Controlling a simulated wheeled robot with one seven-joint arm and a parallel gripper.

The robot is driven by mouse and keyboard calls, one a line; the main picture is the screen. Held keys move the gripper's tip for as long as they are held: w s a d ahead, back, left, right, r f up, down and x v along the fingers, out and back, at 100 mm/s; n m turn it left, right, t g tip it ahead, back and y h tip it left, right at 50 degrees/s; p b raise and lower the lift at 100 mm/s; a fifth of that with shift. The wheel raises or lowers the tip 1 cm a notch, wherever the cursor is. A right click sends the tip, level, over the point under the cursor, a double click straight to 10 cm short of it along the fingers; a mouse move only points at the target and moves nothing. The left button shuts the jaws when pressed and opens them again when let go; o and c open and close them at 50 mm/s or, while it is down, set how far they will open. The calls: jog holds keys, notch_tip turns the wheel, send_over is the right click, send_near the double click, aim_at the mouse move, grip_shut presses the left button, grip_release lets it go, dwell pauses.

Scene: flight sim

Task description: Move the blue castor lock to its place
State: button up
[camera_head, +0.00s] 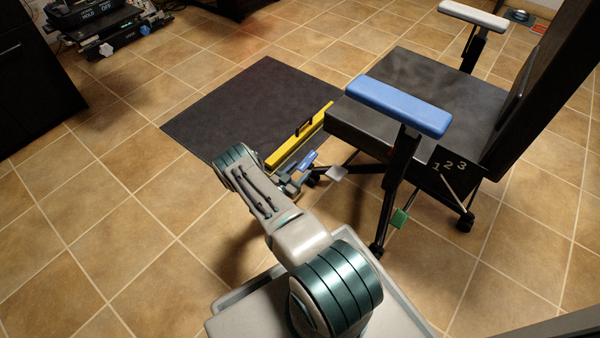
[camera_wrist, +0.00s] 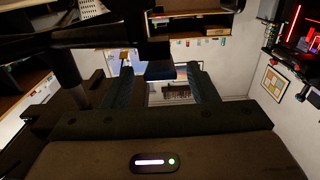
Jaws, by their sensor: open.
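The blue castor lock (camera_head: 308,160) is a small blue tab low by the chair's base, just beyond the end of my arm in the head view. My gripper (camera_head: 294,180) is down beside it, partly hidden by my arm. In the wrist view my gripper (camera_wrist: 162,88) has its two fingers apart. A dark blue block (camera_wrist: 160,71), which looks like the lock, shows between the fingertips. The fingers do not visibly close on it. I cannot tell whether they touch it.
The chair has a dark seat (camera_head: 440,85), a blue armrest (camera_head: 398,105) and a white armrest (camera_head: 473,15). A grey tab (camera_head: 337,173) and a green tab (camera_head: 400,218) sit at its base. Tiled floor is clear at left.

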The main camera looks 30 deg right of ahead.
jog(key=shift+w+d, duration=0.15)
jog(key=shift+d, duration=0.3)
jog(key=shift+c, duration=0.3)
jog(key=c, duration=0.9)
jog(key=shift+r+y+p, duration=0.7)
jog(key=shift+p, duration=0.25)
jog(key=shift+r+g+y+p, duration=0.35)
jog(key=shift+g+y+p, duration=0.15)
jog(key=shift+y+p, duration=0.35)
jog(key=shift+g+y+p, duration=0.3)
jog(key=shift+y, duration=0.55)
jog(key=o, duration=1)
jog(key=shift+c, duration=0.2)
